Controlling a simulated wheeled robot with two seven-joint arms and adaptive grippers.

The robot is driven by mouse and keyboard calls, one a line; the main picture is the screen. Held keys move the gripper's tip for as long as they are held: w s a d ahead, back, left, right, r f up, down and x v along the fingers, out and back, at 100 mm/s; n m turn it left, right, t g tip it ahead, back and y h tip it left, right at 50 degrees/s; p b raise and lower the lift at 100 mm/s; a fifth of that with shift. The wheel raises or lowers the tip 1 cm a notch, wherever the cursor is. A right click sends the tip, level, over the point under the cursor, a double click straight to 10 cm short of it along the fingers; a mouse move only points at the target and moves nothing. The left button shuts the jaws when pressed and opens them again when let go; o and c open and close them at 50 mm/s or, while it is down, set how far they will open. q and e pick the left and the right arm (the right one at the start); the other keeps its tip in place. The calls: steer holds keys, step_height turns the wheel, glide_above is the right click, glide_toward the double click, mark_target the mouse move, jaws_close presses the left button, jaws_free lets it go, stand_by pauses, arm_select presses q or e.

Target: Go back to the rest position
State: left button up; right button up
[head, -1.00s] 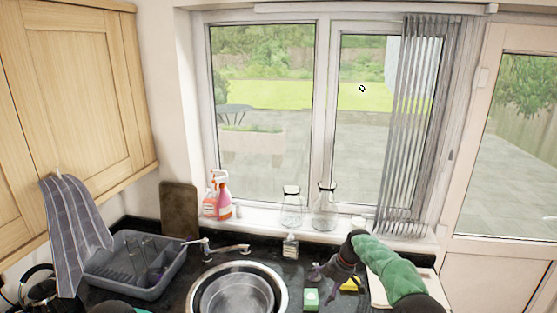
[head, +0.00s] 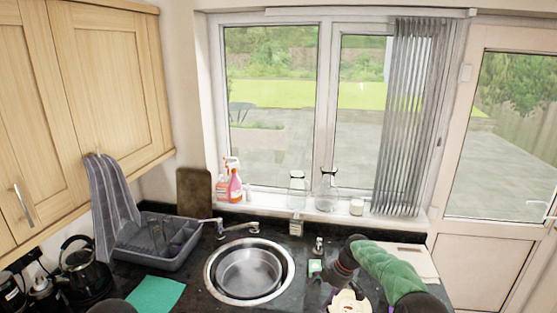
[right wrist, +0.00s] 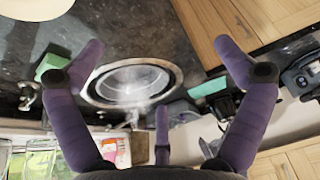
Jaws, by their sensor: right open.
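My right arm enters the head view from the lower right in a green sleeve. Its purple gripper (head: 322,291) hangs over the counter to the right of the sink, partly cut off by the bottom edge. In the right wrist view the fingers of this gripper (right wrist: 160,58) are spread wide, with nothing between them. The round metal sink (right wrist: 130,82) lies beyond the fingers; it also shows in the head view (head: 250,272). My left gripper is not in view.
A green block (head: 314,266) and a cream object (head: 348,302) are close to the right gripper. A grey dish rack (head: 160,243), a green cloth (head: 156,295) and a black kettle (head: 82,268) are on the left. Glass bottles (head: 328,190) stand on the windowsill.

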steer(key=s+a+f+m+b, duration=0.2)
steer(key=s+f+m+b, duration=0.25)
steer(key=s+f, duration=0.65)
steer(key=s+a+f+m+b, duration=0.1)
steer(key=s+f+m+b, duration=0.35)
steer(key=f, duration=1.25)
steer(key=s+a+f+m+b, duration=0.1)
steer(key=s+f+m+b, duration=0.3)
steer(key=s, duration=0.9)
steer(key=s+a+f+m+b, duration=0.1)
steer(key=s+f+m+b, duration=0.3)
steer(key=s+f, duration=0.4)
steer(key=s+m, duration=0.1)
steer(key=s, duration=0.4)
steer(key=shift+a+b, duration=0.4)
